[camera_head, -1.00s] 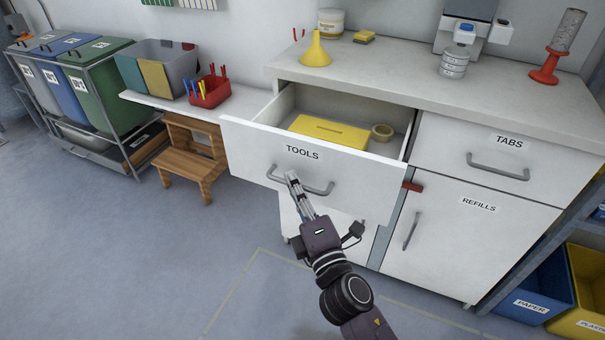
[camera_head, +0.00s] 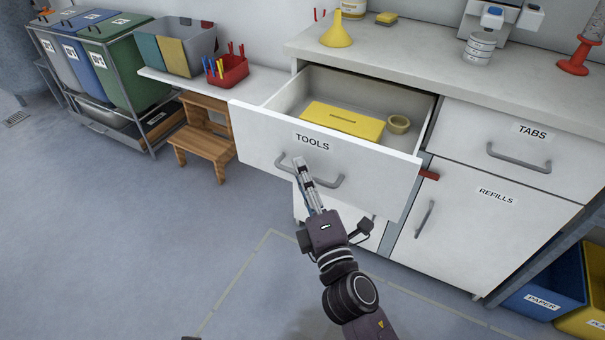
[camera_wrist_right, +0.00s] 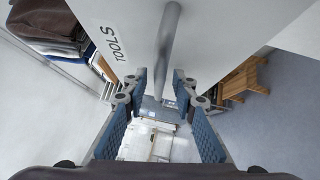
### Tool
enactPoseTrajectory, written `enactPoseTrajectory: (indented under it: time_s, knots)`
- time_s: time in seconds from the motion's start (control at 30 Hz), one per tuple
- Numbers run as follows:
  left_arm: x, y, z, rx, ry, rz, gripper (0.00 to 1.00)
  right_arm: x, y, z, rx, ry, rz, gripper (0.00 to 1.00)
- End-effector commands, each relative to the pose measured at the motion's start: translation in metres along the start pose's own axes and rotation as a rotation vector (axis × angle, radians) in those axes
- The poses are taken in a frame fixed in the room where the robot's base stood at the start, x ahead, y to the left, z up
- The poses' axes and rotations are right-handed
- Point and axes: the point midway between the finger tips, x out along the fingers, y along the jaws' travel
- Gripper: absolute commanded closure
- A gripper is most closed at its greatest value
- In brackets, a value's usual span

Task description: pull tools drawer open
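The white tools drawer (camera_head: 265,142), labelled TOOLS, is pulled well out of the cabinet, its inside showing. A yellow box (camera_head: 343,120) and a roll of tape (camera_head: 398,124) lie in it. Its grey bar handle (camera_head: 328,183) is on the front. My right gripper (camera_head: 302,165) is at the left part of this handle. In the right wrist view, the fingers (camera_wrist_right: 160,82) stand apart on either side of the handle bar (camera_wrist_right: 168,45), with gaps visible; I see no firm grip.
The closed TABS drawer (camera_head: 475,147) and the REFILLS door (camera_head: 455,215) are to the right. A wooden step stool (camera_head: 205,142) stands left of the drawer under a white shelf (camera_head: 180,82). The floor (camera_head: 130,240) in front is clear.

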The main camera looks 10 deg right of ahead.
Motion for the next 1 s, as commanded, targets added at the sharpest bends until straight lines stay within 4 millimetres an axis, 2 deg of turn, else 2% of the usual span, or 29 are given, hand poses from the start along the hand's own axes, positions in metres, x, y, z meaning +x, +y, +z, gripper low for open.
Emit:
enactPoseTrajectory:
  time_s: [0.27, 0.7, 1.0]
  knots:
    - [0.001, 0.000, 0.002, 0.000, -0.005, 0.000, 0.60, -0.004, 0.000, 0.000, 0.001, 0.000, 0.000, 0.75]
    - [0.001, 0.000, 0.001, 0.000, -0.002, 0.000, 0.60, -0.055, -0.001, 0.000, 0.004, -0.003, -0.004, 0.75]
    - [0.001, 0.000, 0.001, 0.000, -0.002, 0.000, 0.60, -0.074, 0.000, 0.000, 0.002, -0.002, -0.001, 0.75]
